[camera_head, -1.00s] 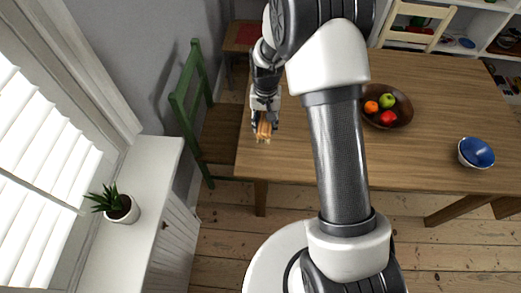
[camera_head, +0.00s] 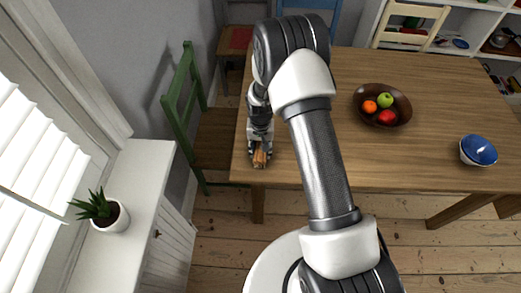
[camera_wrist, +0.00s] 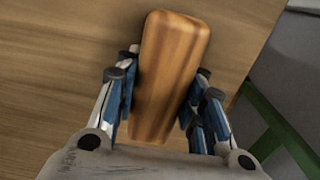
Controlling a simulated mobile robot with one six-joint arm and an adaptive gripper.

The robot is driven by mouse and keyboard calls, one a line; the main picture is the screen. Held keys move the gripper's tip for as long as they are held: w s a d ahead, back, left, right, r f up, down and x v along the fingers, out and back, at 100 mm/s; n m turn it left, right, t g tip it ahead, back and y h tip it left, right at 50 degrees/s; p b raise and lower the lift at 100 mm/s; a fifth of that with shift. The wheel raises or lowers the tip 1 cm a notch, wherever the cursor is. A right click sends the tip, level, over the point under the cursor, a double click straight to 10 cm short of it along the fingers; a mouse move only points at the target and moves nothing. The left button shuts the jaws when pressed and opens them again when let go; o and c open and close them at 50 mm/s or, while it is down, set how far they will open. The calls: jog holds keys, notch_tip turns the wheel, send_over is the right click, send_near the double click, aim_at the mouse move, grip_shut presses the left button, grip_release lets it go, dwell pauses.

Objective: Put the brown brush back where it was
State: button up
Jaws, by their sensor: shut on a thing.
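The brown brush (camera_head: 259,158) is between the fingers of my gripper (camera_head: 260,150), near the front left corner of the wooden table (camera_head: 310,150). In the wrist view, the brush (camera_wrist: 170,75) shows as a smooth, long wooden block. My gripper (camera_wrist: 160,105) is shut on it, with fingers on both sides. The table top lies beneath it. I cannot tell whether the brush touches the table. Its underside is hidden.
A brown bowl with fruit (camera_head: 402,118) and a blue bowl (camera_head: 478,150) stand on the table, to the right. A green chair (camera_head: 183,110) is at the left edge. A potted plant (camera_head: 108,212) stands on a white cabinet. The table's middle is mostly clear.

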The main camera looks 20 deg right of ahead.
jog(key=shift+f, duration=0.15)
jog(key=o, duration=1.1)
notch_tip(320, 180, up, 12)
jog(key=p, duration=0.3)
jog(key=shift+p, duration=0.35)
jog(key=s+r+n+t, duration=0.1)
jog(key=s+r, duration=0.4)
jog(key=r, duration=0.7)
jog(key=s+r+n+t, duration=0.1)
jog(key=s+r, duration=0.4)
jog(key=r, duration=0.7)
jog(key=s+r+t, duration=0.1)
jog(key=s+r, duration=0.2)
jog(key=s, duration=0.6)
jog(key=s+r+n+t, duration=0.1)
jog(key=s+r, duration=0.2)
jog(key=s, duration=0.5)
jog(key=shift+s+r+n+t, duration=0.2)
jog(key=shift+s+n+t, duration=0.1)
jog(key=shift+s, duration=0.1)
